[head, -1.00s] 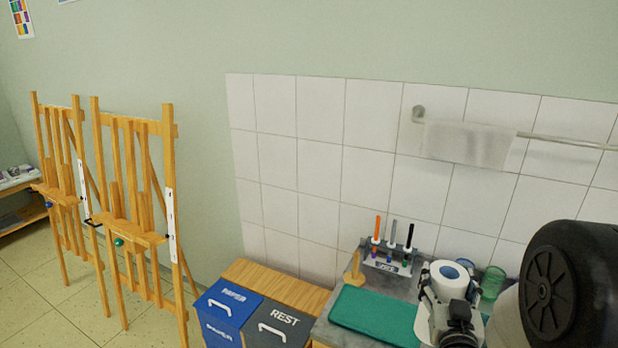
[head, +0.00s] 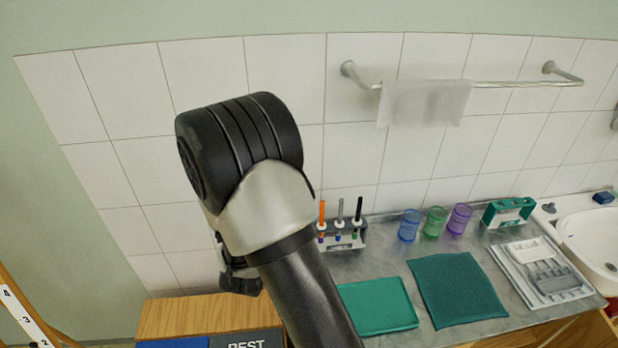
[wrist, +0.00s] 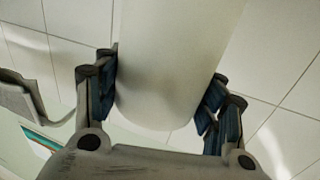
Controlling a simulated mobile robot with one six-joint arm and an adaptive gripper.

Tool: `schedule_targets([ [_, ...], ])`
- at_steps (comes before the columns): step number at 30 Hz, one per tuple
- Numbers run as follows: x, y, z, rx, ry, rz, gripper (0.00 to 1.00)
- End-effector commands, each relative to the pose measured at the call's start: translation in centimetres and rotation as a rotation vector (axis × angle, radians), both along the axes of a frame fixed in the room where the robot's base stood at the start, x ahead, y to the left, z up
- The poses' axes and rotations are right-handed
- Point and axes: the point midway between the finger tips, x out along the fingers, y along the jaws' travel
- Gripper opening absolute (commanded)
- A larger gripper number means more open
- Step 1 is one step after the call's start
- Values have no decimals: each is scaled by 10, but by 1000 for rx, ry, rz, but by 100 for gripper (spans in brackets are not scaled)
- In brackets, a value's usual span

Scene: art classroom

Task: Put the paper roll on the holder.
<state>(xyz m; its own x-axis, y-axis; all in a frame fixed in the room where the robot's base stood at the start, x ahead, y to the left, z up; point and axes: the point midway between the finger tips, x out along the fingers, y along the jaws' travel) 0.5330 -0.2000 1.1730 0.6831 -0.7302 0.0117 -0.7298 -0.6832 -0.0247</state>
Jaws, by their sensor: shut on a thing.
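The paper roll, a thick white cylinder, fills the upper middle of the wrist view (wrist: 178,45). My gripper (wrist: 162,98) is shut on it, with one finger pad on each side near its lower end. In the head view my arm stands in front of the counter's left end and hides the roll and nearly all of the gripper. The holder does not show clearly now; the upright wooden peg on a base, seen earlier at the counter's left end, is hidden behind my arm.
The grey counter (head: 395,272) bears a marker stand (head: 343,237), a teal board (head: 378,306), a dark green mat (head: 458,290), several coloured cups (head: 435,221) and a tray (head: 543,270). A towel rail (head: 520,84) is on the tiled wall. Wooden-topped bins (head: 190,312) stand left.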

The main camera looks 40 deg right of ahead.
Motion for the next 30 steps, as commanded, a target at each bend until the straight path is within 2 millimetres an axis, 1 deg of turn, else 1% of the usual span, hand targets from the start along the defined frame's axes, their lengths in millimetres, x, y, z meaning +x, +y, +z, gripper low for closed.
schedule_targets([
  [1,-16,-19,7,-1,4,-99,24],
  [3,-38,-39,8,-3,11,-221,24],
  [6,-64,-57,9,-4,20,-354,24],
  [10,-84,-68,8,-5,29,-451,24],
  [13,-89,-70,5,-5,31,-475,24],
  [17,-90,-70,-1,-4,31,-477,24],
  [30,-89,-70,-37,-4,31,-474,24],
])
